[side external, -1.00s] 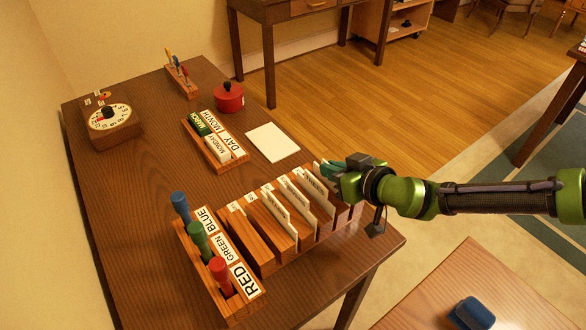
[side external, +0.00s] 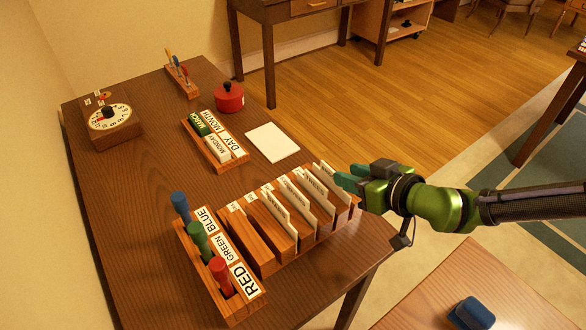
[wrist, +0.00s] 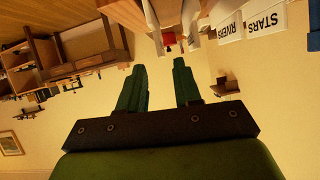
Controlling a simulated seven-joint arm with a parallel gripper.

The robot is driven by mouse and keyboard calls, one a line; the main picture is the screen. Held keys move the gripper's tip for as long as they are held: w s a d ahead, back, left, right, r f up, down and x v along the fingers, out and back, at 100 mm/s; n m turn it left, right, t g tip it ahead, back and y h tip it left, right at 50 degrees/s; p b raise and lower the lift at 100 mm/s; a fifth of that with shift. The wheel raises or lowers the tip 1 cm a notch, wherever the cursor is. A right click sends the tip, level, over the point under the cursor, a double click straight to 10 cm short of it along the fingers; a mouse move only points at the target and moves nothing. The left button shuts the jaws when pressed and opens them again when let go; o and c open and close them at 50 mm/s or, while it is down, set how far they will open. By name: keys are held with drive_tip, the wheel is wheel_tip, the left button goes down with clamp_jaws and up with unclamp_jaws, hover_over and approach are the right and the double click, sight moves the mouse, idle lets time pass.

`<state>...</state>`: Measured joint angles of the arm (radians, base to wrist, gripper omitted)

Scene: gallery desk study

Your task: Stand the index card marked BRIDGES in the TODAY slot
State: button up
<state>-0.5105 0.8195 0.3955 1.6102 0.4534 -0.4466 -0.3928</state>
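The wooden slot rack (side external: 245,240) stands near the desk's front edge, with several white cards upright in it. The rightmost card (side external: 330,180) is nearest my gripper. I cannot read BRIDGES on any card, and the small labels on the rack are too small to read. In the wrist view, cards marked STARS (wrist: 266,22) and RIVERS (wrist: 230,25) show at the top. My gripper (side external: 345,177) is just right of the rack, beside the rightmost card, seemingly apart from it. In the wrist view its teal fingers (wrist: 158,66) are apart with nothing between them.
A RED, GREEN, BLUE peg holder (side external: 240,292) stands left of the rack. Behind are a DAY and MONTH block holder (side external: 212,158), a blank white sheet (side external: 272,142), a red pot (side external: 229,98) and a dial box (side external: 112,125).

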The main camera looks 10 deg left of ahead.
drive_tip(key=s+d+r+m+h, duration=0.2)
drive_tip(key=d+r, duration=0.3)
drive_tip(key=d, duration=0.4)
drive_tip(key=s+d+r+m+h, duration=0.1)
drive_tip(key=s+d+r, duration=0.1)
drive_tip(key=d+r, duration=0.5)
drive_tip(key=s+d+r+m+h, duration=0.2)
drive_tip(key=s+d+r, duration=0.1)
drive_tip(key=d, duration=0.9)
drive_tip(key=s+d+m+g+h, duration=0.1)
drive_tip(key=s+d+m, duration=0.6)
drive_tip(key=s+d, duration=0.8)
drive_tip(key=shift+r+g+h, duration=0.25)
drive_tip(key=shift+g+h, duration=0.15)
drive_tip(key=shift+h, duration=0.1)
drive_tip(key=shift+a, duration=0.1)
